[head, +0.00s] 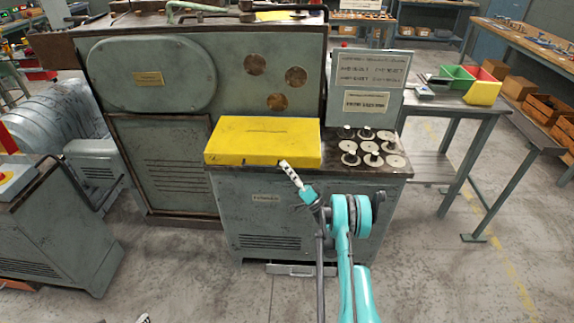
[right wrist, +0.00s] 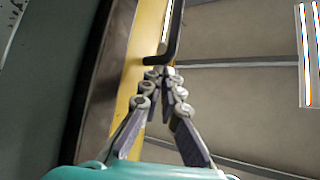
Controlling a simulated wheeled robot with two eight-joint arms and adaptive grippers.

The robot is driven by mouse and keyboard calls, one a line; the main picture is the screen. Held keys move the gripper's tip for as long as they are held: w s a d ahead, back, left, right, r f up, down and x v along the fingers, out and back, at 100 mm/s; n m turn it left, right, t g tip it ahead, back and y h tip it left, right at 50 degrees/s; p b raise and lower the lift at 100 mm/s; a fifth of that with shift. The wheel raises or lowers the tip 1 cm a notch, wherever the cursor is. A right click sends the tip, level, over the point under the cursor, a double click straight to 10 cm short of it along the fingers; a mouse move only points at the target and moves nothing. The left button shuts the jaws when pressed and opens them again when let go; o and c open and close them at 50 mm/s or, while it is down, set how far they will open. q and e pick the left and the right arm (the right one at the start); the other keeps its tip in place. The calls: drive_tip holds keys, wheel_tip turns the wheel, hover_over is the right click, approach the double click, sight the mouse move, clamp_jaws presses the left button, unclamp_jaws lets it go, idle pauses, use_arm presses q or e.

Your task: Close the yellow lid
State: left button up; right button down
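The yellow lid (head: 262,138) is a wide, worn slab over the left part of the green cabinet's top in the head view. It looks nearly level; I cannot tell whether a gap remains beneath it. My right gripper (head: 284,164) reaches its front edge, right of the middle. In the right wrist view the fingers (right wrist: 166,72) have their tips close together, right at a dark bent handle (right wrist: 176,38) beside the yellow edge (right wrist: 133,75). Whether the handle is between the tips is unclear. Only a small piece, probably my left gripper (head: 143,319), shows at the bottom edge.
Several round discs on pegs (head: 372,148) stand right of the lid, before an upright sign panel (head: 370,85). A large green machine (head: 150,75) stands behind and left. A side table (head: 440,103) with green and red-yellow bins is at right. The floor in front is clear.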

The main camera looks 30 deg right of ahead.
drive_tip(key=shift+w+a+f, duration=0.1)
drive_tip(key=shift+a+f, duration=0.1)
drive_tip(key=shift+f, duration=0.1)
